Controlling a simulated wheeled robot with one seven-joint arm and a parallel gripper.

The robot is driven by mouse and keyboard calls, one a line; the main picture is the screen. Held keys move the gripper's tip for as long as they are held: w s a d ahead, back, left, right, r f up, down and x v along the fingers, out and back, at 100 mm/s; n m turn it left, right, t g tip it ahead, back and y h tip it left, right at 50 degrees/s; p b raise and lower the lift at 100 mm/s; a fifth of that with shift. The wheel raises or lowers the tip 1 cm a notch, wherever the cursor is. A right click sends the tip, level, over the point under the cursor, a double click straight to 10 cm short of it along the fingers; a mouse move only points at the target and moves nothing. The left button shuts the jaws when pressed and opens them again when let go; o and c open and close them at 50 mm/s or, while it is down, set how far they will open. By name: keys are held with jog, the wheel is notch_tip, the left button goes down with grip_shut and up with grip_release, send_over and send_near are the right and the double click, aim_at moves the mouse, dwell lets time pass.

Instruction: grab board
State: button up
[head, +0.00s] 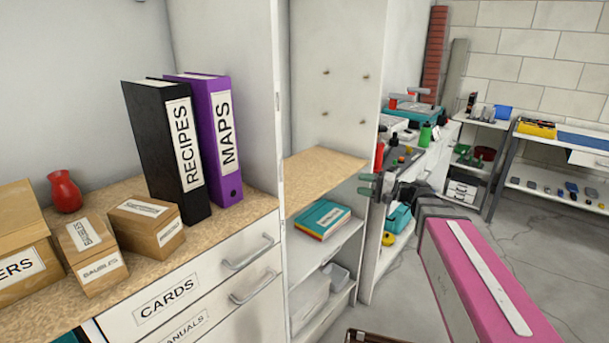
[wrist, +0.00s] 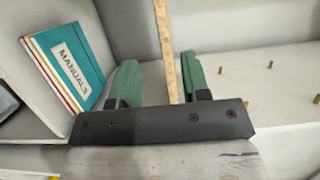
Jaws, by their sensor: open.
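The board (head: 322,176) is a tan speckled shelf panel lying flat in the white cabinet bay, right of the binders. In the wrist view the board (wrist: 167,48) shows edge-on as a narrow strip running down between the two green fingers. My gripper (head: 368,186) is at the board's front right corner in the head view. In the wrist view my gripper (wrist: 160,82) is open, with a gap on each side of the strip. The strip's near end meets the dark palm edge in the picture; I cannot tell whether they touch.
The cabinet's right side wall (head: 372,90) is close by. Black (head: 168,150) and purple (head: 218,140) binders stand left. Open floor lies right.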

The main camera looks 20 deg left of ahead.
aim_at(345, 179)
jog(key=shift+w+a+r, duration=0.1)
jog(key=shift+w+a, duration=0.05)
jog(key=shift+a, duration=1.4)
jog(key=shift+w+a+r, duration=0.1)
jog(key=shift+w+a, duration=0.05)
jog(key=shift+a, duration=1.35)
jog(key=shift+w+a+r, duration=0.1)
jog(key=shift+w+a, duration=0.05)
jog(key=shift+a, duration=1.4)
grip_shut()
